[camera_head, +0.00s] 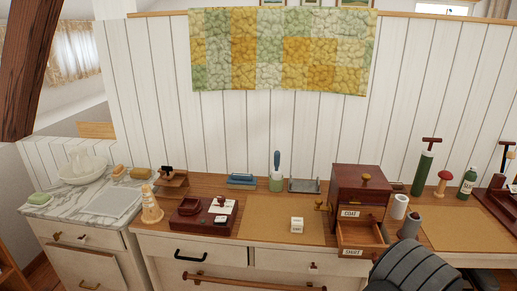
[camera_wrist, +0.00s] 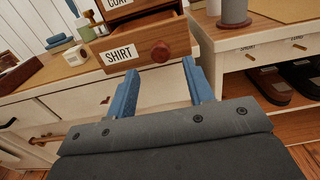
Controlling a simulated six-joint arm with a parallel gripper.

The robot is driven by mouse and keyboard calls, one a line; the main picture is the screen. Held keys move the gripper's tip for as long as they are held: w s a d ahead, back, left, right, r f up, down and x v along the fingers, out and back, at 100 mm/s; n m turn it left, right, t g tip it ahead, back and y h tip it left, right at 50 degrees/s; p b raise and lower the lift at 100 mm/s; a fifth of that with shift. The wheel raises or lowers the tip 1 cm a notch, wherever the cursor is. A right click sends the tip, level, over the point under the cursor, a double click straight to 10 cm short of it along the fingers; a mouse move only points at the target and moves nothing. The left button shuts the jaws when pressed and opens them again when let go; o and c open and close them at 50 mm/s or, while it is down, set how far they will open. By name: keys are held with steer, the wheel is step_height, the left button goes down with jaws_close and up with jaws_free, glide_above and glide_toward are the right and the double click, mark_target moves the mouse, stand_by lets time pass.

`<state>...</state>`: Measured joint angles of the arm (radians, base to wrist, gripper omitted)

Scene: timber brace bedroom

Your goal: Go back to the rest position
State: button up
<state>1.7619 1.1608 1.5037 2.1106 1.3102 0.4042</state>
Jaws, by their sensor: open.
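My gripper (camera_wrist: 160,72) shows in the wrist view with its two blue fingers apart and nothing between them. The red-brown knob (camera_wrist: 160,52) of the SHIRT drawer (camera_wrist: 142,46) appears just beyond the fingertips; I cannot tell the exact gap. In the head view my dark arm fills the lower right and the fingers are hidden. The visible part of that drawer's inside looks empty.
A grey spool-like cylinder (camera_head: 410,225) and a white roll (camera_head: 399,206) stand right of the chest. A white block (camera_head: 297,225) lies on the tan mat (camera_head: 262,218). A green bottle (camera_head: 467,183) stands farther right. Shoes (camera_wrist: 268,88) sit on a shelf below the counter.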

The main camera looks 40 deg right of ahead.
steer(key=shift+x, duration=2.65)
steer(key=v, duration=1.7)
steer(key=shift+s+a, duration=0.15)
steer(key=shift+a, duration=0.05)
steer(key=shift+x, duration=9.65)
